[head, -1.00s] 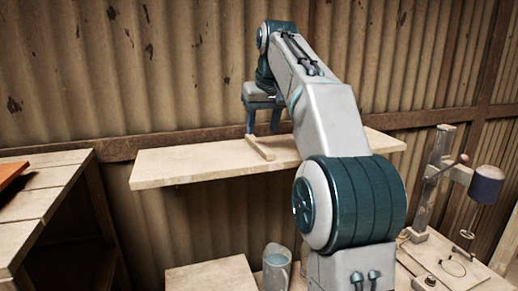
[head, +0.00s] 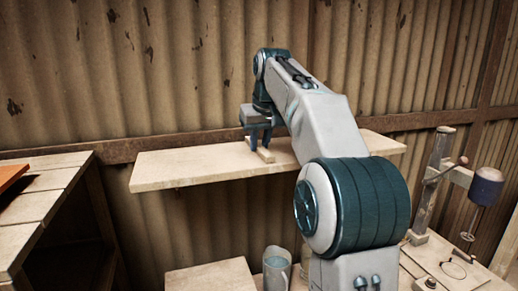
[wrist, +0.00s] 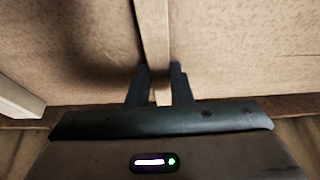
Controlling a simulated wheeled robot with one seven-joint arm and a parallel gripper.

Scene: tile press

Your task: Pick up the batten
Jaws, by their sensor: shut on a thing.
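The batten (head: 262,153) is a narrow pale wooden strip on the wall shelf (head: 190,172). My gripper (head: 261,147) is low over the shelf with its fingers on either side of the batten. In the wrist view the batten (wrist: 154,40) runs away between the two dark fingertips, and my gripper (wrist: 160,72) is shut on it. The batten appears to lie on the shelf still; I cannot see a gap under it. Part of the shelf is hidden behind my arm.
A corrugated wall (head: 180,70) stands right behind the shelf. A slatted bench (head: 42,190) is at left, a press-like stand (head: 433,185) at right. The shelf's left part is bare.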

